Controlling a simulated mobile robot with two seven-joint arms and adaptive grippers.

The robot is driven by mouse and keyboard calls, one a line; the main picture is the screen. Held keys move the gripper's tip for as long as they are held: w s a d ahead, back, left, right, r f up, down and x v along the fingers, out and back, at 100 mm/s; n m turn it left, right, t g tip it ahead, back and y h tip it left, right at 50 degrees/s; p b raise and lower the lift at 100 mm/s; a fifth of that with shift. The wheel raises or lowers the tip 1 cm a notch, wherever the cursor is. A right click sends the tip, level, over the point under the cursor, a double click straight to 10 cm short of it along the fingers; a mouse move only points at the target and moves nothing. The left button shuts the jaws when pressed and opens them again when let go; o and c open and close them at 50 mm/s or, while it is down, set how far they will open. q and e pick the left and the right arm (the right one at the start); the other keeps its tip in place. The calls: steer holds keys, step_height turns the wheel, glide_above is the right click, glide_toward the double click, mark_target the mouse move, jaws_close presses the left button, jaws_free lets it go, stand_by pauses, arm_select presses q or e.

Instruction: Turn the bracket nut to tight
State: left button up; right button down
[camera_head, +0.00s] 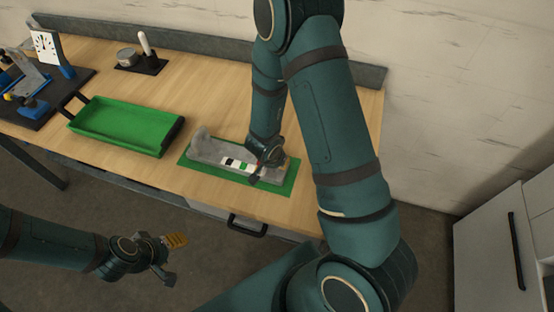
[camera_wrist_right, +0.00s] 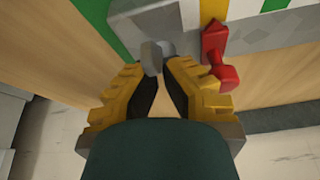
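The grey bracket (camera_head: 208,147) lies on a green mat (camera_head: 198,167) near the table's front edge. Its grey end shows in the right wrist view (camera_wrist_right: 195,48), with a small grey winged part, seemingly the nut (camera_wrist_right: 152,57), sticking out of it. My right gripper (camera_wrist_right: 160,72) has its yellow fingertips close around this grey part; whether they press on it I cannot tell. In the head view the right gripper (camera_head: 262,165) is at the bracket's right end, hiding part of it. My left gripper (camera_head: 170,258) is open and empty, in front of the table.
A red lever (camera_wrist_right: 218,60) sits beside the right fingertip. A green tray (camera_head: 125,127) stands left of the mat. Farther left is a dark board (camera_head: 35,110) with a dial (camera_head: 45,46). A dark pad with a round tin (camera_head: 127,58) is behind.

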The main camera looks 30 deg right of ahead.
steer(key=shift+m, duration=0.4)
steer(key=c, duration=0.9)
jaws_free()
steer(key=shift+c, duration=0.2)
steer(key=shift+r, duration=0.1)
steer(key=v, duration=1.1)
steer(key=shift+a+r, duration=0.2)
steer(key=shift+r, duration=0.2)
